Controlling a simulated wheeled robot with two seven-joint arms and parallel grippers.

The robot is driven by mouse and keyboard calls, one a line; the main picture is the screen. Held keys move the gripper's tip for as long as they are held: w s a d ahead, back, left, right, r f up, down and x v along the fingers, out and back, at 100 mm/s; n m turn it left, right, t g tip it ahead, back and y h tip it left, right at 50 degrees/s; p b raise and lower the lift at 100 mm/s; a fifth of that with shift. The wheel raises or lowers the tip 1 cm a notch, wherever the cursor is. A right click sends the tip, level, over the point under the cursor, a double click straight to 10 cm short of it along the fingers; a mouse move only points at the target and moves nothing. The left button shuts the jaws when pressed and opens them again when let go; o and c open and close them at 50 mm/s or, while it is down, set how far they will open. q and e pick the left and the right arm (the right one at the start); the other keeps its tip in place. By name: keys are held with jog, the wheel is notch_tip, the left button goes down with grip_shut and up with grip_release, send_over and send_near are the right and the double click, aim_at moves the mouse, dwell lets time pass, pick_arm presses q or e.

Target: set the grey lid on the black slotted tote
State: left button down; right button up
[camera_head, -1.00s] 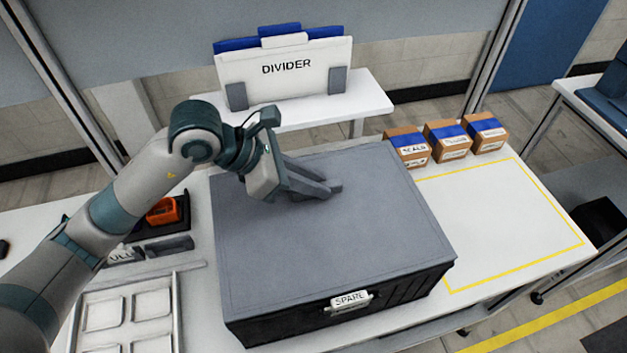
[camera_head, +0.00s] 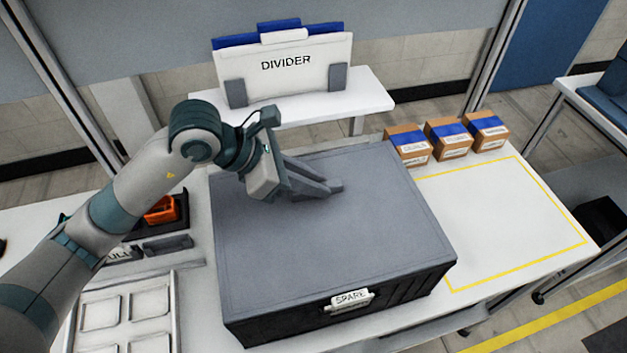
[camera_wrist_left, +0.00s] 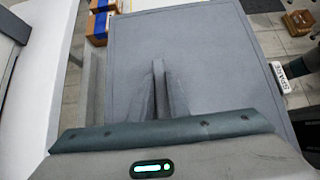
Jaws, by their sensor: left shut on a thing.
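The grey lid (camera_head: 340,235) lies flat over the black slotted tote (camera_head: 400,290), and its edges line up with the tote's walls as far as I can see. The tote's front wall carries a white SPARE label (camera_head: 350,299). My left gripper (camera_head: 331,188) reaches in from the left, with its fingers close together at the middle of the lid's top. In the left wrist view the shut fingers (camera_wrist_left: 158,66) point at the lid (camera_wrist_left: 210,60); the part they grip is hidden between them. My right gripper is not in view.
Several small cartons (camera_head: 447,139) stand behind the lid to the right. A yellow-outlined area (camera_head: 510,225) on the white table is clear. A DIVIDER panel (camera_head: 290,72) stands at the back. A tray with compartments (camera_head: 125,310) and an orange item (camera_head: 161,210) are at left.

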pick_arm(q)
jog(key=shift+f+b, duration=0.3)
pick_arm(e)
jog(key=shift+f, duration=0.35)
pick_arm(q)
jog(key=c, duration=1.6)
grip_release()
jog(key=shift+a, duration=0.1)
jog(key=shift+s+a+r+b, duration=0.1)
jog(key=shift+a+r+b, duration=0.2)
jog(key=shift+a+r, duration=0.1)
jog(key=shift+b+v, duration=2.1)
jog(key=shift+v, duration=6)
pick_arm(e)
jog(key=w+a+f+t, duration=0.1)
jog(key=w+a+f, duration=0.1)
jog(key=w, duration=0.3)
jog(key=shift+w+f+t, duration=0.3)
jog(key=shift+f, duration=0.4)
